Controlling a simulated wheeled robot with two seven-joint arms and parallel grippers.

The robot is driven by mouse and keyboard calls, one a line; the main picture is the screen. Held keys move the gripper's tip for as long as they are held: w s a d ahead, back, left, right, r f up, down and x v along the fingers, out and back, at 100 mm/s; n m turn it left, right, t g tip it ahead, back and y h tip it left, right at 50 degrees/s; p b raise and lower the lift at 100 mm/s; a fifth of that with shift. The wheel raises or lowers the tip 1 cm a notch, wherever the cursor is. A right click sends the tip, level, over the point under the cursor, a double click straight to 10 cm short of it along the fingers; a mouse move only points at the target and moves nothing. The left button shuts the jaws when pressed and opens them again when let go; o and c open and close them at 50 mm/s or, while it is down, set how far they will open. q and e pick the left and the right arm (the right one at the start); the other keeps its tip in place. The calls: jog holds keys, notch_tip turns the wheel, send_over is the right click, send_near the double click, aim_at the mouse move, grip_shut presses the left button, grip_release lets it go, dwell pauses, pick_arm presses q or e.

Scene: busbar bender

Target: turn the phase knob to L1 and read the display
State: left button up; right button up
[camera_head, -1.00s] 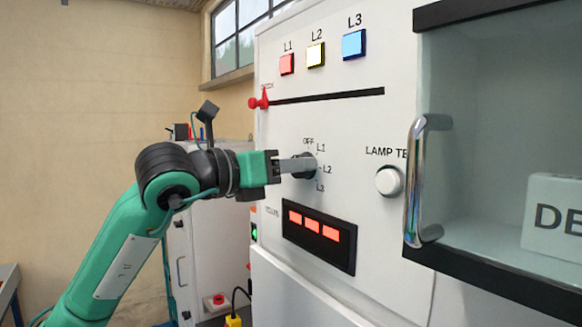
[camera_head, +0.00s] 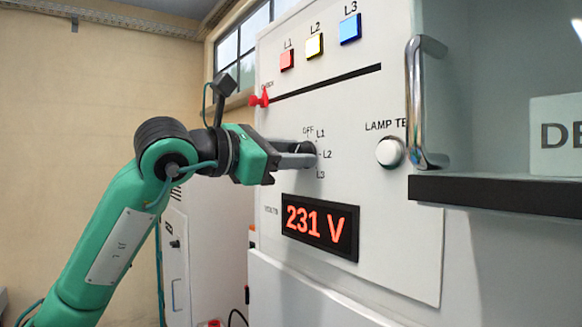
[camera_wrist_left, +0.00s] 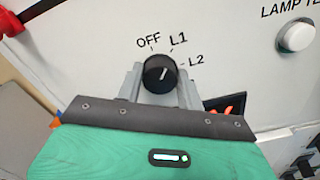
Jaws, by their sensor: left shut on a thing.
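The black phase knob (camera_head: 306,153) is on the white panel, with OFF, L1, L2 and L3 marked around it. In the left wrist view, the white line on the knob (camera_wrist_left: 160,75) points up and slightly right, toward L1. My left gripper (camera_head: 298,155) is shut on the knob, one finger on each side, and its body is tilted. The display (camera_head: 320,227) below the knob reads 231 V in red. In the left wrist view, my gripper (camera_wrist_left: 160,84) hides most of the display and the L3 mark. My right gripper is not in view.
The white LAMP TEST button (camera_head: 389,151) is right of the knob. A clear guard with a metal handle (camera_head: 414,100) and a black lower edge (camera_head: 490,192) stands further right. Red, yellow and blue squares and a slot with a red lever (camera_head: 260,99) are above.

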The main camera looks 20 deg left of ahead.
pick_arm(q)
jog(key=shift+m+b, duration=0.3)
jog(key=shift+m, duration=0.3)
jog(key=o, duration=1)
jog(key=b+v, duration=0.6)
jog(key=v, duration=0.8)
jog(key=shift+w, duration=0.1)
